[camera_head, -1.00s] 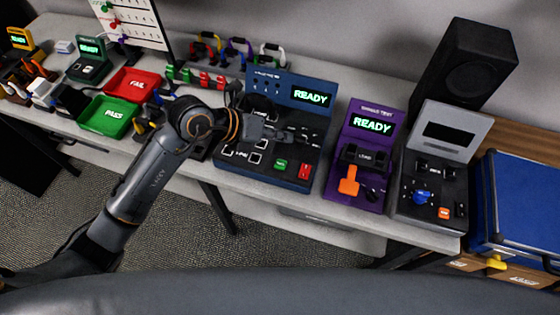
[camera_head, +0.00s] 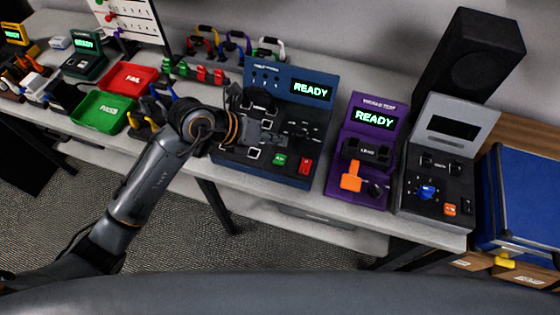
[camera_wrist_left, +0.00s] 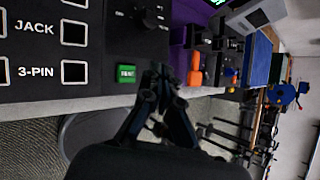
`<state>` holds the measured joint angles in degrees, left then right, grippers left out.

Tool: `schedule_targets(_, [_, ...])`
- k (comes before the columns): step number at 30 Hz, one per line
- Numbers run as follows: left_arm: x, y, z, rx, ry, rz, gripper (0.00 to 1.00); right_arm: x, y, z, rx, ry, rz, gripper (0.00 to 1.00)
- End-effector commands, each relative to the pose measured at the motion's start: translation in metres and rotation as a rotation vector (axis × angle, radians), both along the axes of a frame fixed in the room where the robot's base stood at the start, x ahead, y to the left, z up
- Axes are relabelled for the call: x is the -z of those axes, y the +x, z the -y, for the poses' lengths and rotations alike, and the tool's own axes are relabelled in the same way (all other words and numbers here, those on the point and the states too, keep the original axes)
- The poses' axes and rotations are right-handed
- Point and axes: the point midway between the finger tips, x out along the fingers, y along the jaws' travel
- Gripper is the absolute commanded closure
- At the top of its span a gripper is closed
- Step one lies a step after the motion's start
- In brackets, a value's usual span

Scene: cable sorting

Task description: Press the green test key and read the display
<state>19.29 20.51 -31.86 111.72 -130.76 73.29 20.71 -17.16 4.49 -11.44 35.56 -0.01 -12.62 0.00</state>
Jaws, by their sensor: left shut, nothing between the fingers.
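The green test key (camera_head: 280,160) is on the lower front of the blue tester (camera_head: 262,170), left of a red key. The tester's display (camera_head: 311,90) reads READY in green letters. In the left wrist view the green key (camera_wrist_left: 126,74) shows just left of my fingertips. My left gripper (camera_head: 278,133) is above the tester's black panel, behind the green key in the head view. It also shows in the left wrist view (camera_wrist_left: 158,72), shut and empty. Contact with the panel cannot be told. My right gripper is not in view.
A purple tester (camera_head: 360,160) showing READY and a grey tester (camera_head: 440,165) with a dark display stand to the right. The red FAIL tray (camera_head: 128,77) and green PASS tray (camera_head: 100,114) are at left. A black speaker (camera_head: 472,55) stands behind.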

Motion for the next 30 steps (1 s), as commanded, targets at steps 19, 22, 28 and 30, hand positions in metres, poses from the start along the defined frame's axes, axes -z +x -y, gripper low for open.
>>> schedule_targets(19, [0.048,0.0,0.0,-0.001,0.0,0.001,1.0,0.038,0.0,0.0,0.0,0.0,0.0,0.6])
schedule_targets(22, [0.048,0.0,0.0,0.0,0.0,0.0,1.0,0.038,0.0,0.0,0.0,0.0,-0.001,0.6])
schedule_targets(28, [0.048,0.0,0.0,0.0,0.0,0.0,1.0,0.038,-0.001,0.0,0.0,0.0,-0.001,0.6])
schedule_targets(30, [0.048,0.0,0.0,0.0,0.0,0.0,1.0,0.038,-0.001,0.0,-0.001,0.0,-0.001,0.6])
